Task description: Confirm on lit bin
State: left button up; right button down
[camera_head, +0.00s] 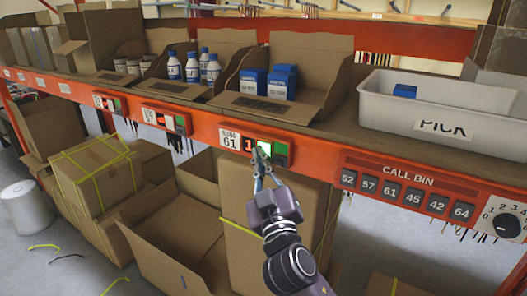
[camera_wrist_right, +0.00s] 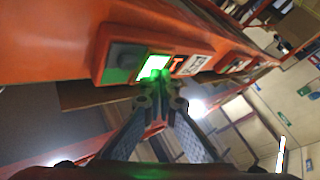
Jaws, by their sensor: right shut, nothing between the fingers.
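The lit bin's module, labelled 61 (camera_head: 231,138), is on the orange shelf beam, with a red digit display and a bright green lit button (camera_head: 267,146). The lit button also shows in the right wrist view (camera_wrist_right: 153,68). My right gripper (camera_head: 262,155) is shut and empty, its fingertips at the lower edge of the lit button. In the right wrist view the fingertips (camera_wrist_right: 160,76) overlap the button's edge and glow green; whether they press it I cannot tell. The bin above it (camera_head: 268,104) holds blue boxes. My left gripper is not in view.
A white PICK tote (camera_head: 440,125) with a blue box inside stands on the shelf at right. A CALL BIN panel (camera_head: 408,188) with a dial is on the beam below it. Other bins hold bottles and jars. Cardboard boxes (camera_head: 95,170) stand below the beam.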

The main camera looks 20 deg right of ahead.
jog(key=shift+w+d, duration=0.1)
jog(key=shift+d, duration=0.05)
dwell(0.5)
jog(key=shift+s+a, duration=0.5)
jog(key=shift+a, duration=0.2)
jog(key=s+a, duration=0.1)
jog(key=a, duration=0.1)
jog(key=s+a+b, duration=0.1)
jog(key=s+a, duration=0.1)
dwell(0.3)
jog(key=shift+d, duration=0.1)
dwell(0.5)
